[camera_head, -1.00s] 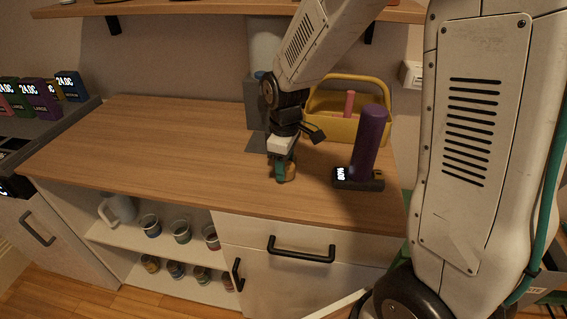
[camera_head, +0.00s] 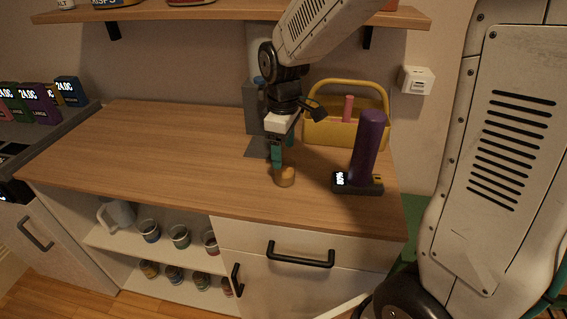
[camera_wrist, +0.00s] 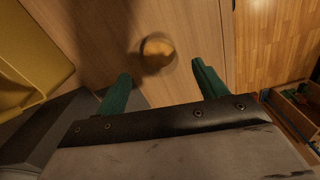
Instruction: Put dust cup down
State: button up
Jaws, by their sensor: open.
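The dust cup (camera_head: 285,177) is a small, round, see-through cup with tan-yellow contents. It stands on the wooden counter near its front edge. In the wrist view the cup (camera_wrist: 157,52) lies beyond the gap between my green fingertips, apart from both. My gripper (camera_head: 278,158) is open and empty, just above and behind the cup in the head view. Its two fingers also show in the wrist view (camera_wrist: 162,78).
A purple cylinder on a dark base (camera_head: 367,150) stands right of the cup. A yellow caddy (camera_head: 330,134) and a grey appliance (camera_head: 254,107) stand behind. The left part of the wooden counter (camera_head: 150,150) is clear. A shelf (camera_head: 200,14) hangs above.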

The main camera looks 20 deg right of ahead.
aim_at(284, 164)
jog(key=s+d+r+m, duration=0.2)
jog(key=s+r+m, duration=0.2)
jog(key=s+r, duration=0.7)
jog(key=s+d+m+t, duration=0.1)
jog(key=s+m, duration=0.4)
jog(key=s, duration=0.8)
jog(key=shift+s+d+f, duration=0.2)
